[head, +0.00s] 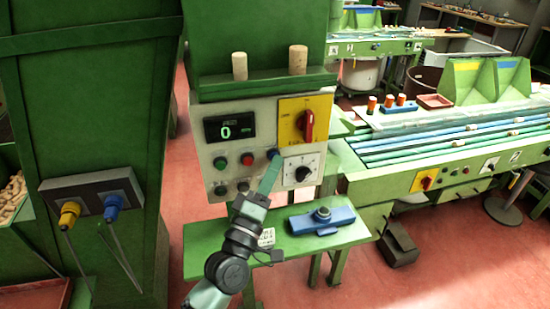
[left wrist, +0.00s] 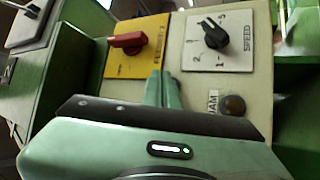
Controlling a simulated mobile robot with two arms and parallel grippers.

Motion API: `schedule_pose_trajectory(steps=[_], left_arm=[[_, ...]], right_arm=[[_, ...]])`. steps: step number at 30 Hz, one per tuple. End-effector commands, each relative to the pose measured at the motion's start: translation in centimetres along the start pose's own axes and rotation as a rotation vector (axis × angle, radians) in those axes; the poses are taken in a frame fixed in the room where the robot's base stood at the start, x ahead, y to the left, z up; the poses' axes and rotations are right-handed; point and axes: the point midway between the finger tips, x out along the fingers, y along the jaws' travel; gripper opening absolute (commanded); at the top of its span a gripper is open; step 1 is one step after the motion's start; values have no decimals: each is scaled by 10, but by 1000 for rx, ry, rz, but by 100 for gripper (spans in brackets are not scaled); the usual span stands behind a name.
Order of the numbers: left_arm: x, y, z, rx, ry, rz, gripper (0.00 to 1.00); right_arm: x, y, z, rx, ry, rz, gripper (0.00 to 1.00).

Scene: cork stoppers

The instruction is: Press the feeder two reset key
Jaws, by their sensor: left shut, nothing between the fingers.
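The control panel (head: 258,130) carries a green button (head: 220,163), a red button (head: 246,159) and a blue button (head: 272,154) in a row below a display reading 0. Their labels are too small to read. My left gripper (head: 270,172) is shut and empty, its fingertips just below the blue button, at or very close to the panel face. Whether they touch the button, I cannot tell. My right gripper is not in view.
A red rotary switch (head: 307,124) on a yellow plate and a speed dial (head: 300,171) sit right of the buttons. A brown lamp (left wrist: 233,105) marked JAM is close to my gripper. Two corks stand on the ledge above. A blue device (head: 321,219) lies on the shelf below.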

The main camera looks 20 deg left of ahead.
Motion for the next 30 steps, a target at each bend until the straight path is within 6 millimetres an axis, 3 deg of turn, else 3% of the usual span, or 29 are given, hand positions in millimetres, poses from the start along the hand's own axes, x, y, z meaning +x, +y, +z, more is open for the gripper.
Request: schedule_pose_trajectory(steps=[22, 30], left_arm=[[-14, 10, 10, -1, 0, 0, 0], [-31, 23, 22, -1, 0, -1, 0]], right_arm=[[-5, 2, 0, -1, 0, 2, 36], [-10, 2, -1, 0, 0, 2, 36]])
